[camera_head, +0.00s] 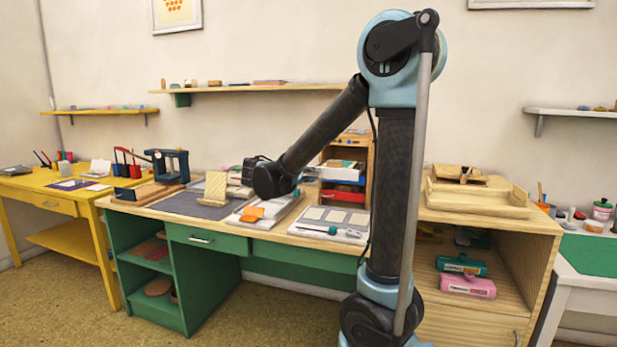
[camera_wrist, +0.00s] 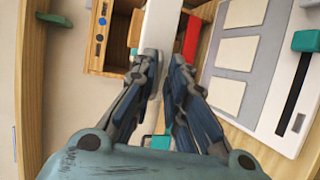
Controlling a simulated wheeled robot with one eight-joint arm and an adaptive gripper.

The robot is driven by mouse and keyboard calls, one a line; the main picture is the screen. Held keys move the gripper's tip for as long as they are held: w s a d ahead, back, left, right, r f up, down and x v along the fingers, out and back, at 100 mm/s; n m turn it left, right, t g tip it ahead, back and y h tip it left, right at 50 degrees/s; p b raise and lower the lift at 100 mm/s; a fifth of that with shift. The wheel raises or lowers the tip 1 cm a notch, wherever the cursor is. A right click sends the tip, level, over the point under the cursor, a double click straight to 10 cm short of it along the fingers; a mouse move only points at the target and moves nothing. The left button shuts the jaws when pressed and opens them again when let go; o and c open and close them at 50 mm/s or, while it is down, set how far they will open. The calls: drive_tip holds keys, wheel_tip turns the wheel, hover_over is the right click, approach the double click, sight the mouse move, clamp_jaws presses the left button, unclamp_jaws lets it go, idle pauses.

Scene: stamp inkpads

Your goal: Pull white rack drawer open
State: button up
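In the wrist view the white drawer (camera_wrist: 161,28) shows as a pale strip beyond my fingertips, beside the red drawer (camera_wrist: 191,38). My gripper (camera_wrist: 162,66) points toward the rack with its two fingers apart, the pale strip lying between them in the picture. Any contact with the drawer cannot be made out. In the head view my arm partly hides the gripper and the rack's front.
A tray with pale squares (camera_head: 336,216) lies on the desk before the rack and also shows in the wrist view (camera_wrist: 236,55). An orange pad (camera_head: 251,214) and a wooden block (camera_head: 215,187) lie to its left. A wooden tray (camera_head: 478,199) stands right of my arm.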

drive_tip(key=shift+o, duration=0.6)
drive_tip(key=shift+r, duration=0.1)
drive_tip(key=v, duration=1.1)
drive_tip(key=shift+s+a, duration=0.3)
drive_tip(key=shift+s, duration=0.05)
drive_tip(key=shift+d, duration=0.1)
